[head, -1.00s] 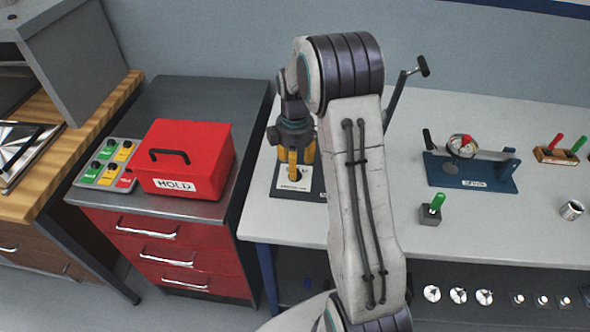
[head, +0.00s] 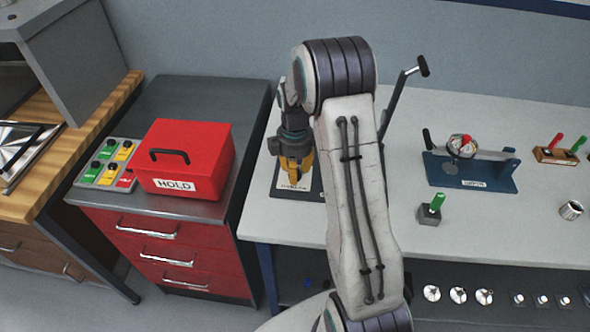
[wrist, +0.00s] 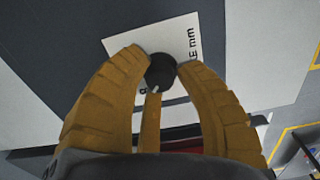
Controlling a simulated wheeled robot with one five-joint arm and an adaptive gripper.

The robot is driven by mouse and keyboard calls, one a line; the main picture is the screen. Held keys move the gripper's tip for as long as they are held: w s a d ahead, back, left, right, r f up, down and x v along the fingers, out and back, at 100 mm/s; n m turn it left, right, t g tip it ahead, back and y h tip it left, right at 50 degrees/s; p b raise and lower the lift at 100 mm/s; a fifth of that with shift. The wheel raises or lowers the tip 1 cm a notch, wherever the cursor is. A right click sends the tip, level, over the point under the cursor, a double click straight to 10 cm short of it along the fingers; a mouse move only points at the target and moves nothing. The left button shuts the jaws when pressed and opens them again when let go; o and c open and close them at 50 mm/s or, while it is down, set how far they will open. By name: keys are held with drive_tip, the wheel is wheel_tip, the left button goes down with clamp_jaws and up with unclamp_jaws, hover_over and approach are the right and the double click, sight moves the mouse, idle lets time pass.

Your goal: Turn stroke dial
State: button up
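The stroke dial is a small round black knob (wrist: 160,72) with a short white mark, seen in the wrist view on a white label (wrist: 178,34) reading partly "E mm". My gripper's yellow fingers (wrist: 162,68) curve in from both sides, with their tips against the knob. A third finger is below it. My gripper looks shut on the dial, though the exact contact is partly hidden. In the head view my gripper (head: 296,176) points down at the dark plate (head: 311,193) on the white bench and hides the dial.
A red HOLD box (head: 195,150) and a button panel (head: 108,164) stand on the cabinet to the left. A lever (head: 402,90) rises behind my arm. A blue fixture (head: 470,180) and a green-handled block (head: 430,212) stand to the right on the bench.

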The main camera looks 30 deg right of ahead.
clamp_jaws()
drive_tip(key=shift+m, duration=0.3)
drive_tip(key=m+b, duration=0.1)
drive_tip(key=m, duration=0.2)
drive_tip(key=shift+f, duration=0.1)
drive_tip(key=m+b, duration=0.1)
drive_tip(key=m, duration=0.2)
drive_tip(key=shift+s+m, duration=0.1)
drive_tip(key=shift+m, duration=0.2)
drive_tip(key=m+b, duration=0.1)
drive_tip(key=m, duration=0.9)
drive_tip(key=shift+m, duration=0.3)
